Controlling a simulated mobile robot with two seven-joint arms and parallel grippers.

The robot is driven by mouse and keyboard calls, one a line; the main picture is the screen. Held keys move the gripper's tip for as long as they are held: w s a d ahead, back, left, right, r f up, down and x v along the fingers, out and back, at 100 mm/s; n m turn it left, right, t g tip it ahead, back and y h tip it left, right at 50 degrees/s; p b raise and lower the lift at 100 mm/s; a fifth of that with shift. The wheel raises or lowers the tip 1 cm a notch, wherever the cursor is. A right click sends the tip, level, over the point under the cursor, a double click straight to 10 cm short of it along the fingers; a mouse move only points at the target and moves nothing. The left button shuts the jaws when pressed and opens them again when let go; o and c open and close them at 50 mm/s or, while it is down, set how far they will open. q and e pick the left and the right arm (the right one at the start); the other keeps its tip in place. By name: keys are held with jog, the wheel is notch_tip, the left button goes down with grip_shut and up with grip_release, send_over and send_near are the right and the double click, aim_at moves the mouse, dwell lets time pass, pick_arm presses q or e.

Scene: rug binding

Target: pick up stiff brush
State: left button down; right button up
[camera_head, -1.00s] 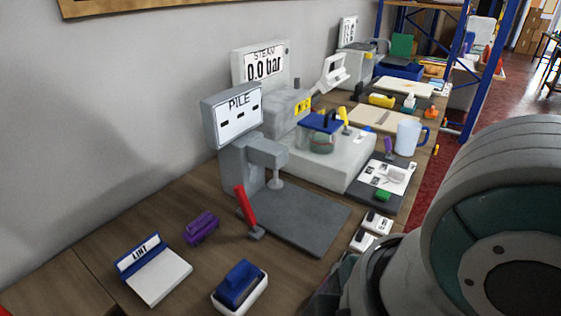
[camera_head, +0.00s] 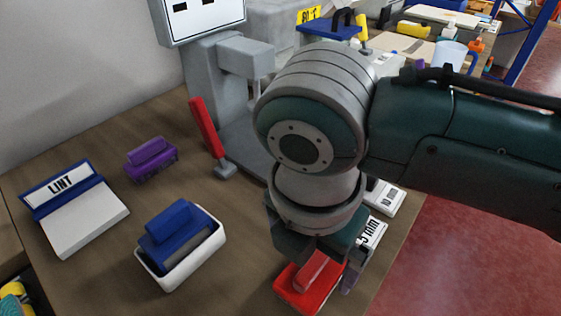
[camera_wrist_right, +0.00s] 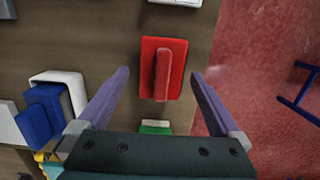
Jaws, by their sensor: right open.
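A red block-shaped brush with a raised red handle (camera_head: 312,279) lies near the table's front edge. In the right wrist view, the red brush (camera_wrist_right: 163,68) lies between the spread fingers, with gaps on both sides. My right gripper (camera_wrist_right: 161,75) is open and empty, pointing down above it; in the head view the gripper (camera_head: 318,258) is partly hidden by my wrist. A blue-handled brush (camera_head: 174,236) sits in a white tray (camera_head: 190,274), and a smaller purple brush (camera_head: 150,160) lies behind. No label shows which brush is the stiff one. My left gripper is out of view.
A white-and-blue LINT holder (camera_head: 80,215) is at the left. A red lever (camera_head: 207,128) stands by the grey PILE gauge (camera_head: 205,20). White labelled blocks (camera_head: 386,196) lie right of my wrist. In the wrist view, a green-and-white item (camera_wrist_right: 155,127) lies near the red brush.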

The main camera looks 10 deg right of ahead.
aim_at(314, 271)
jog(key=f, duration=0.3)
jog(key=f+b, duration=0.1)
jog(key=shift+d+f, duration=0.3)
jog(key=shift+f, duration=0.1)
jog(key=shift+c, duration=0.2)
jog(key=c, duration=1.4)
